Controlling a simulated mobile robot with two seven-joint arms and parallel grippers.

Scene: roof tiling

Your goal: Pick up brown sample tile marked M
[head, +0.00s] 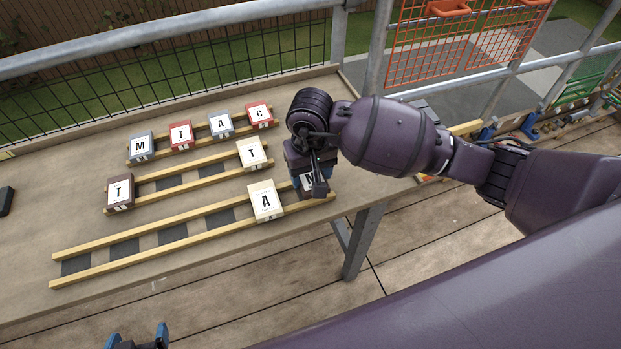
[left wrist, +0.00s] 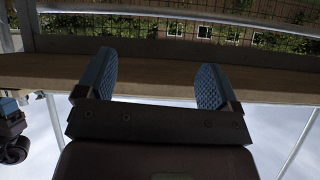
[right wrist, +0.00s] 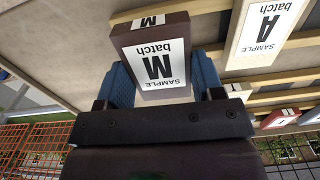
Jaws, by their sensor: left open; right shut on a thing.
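The brown sample tile marked M shows in the right wrist view (right wrist: 152,36), between the blue fingers of my right gripper (right wrist: 163,85), which is shut on it. In the head view my right gripper (head: 308,185) is at the right end of the front rails and mostly hides the tile; only a bit of its white label (head: 307,182) shows. Whether the tile touches the rails is unclear. My left gripper (head: 137,340) is at the bottom edge of the head view, away from the table; its spread, empty fingers show in the left wrist view (left wrist: 153,88).
A cream A tile (head: 265,201) lies on the front rails just left of my right gripper. The middle rails hold a brown T tile (head: 120,192) and a cream T tile (head: 251,153). Blue and red tiles (head: 181,136) line the back rails. Mesh fencing (head: 200,75) stands behind.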

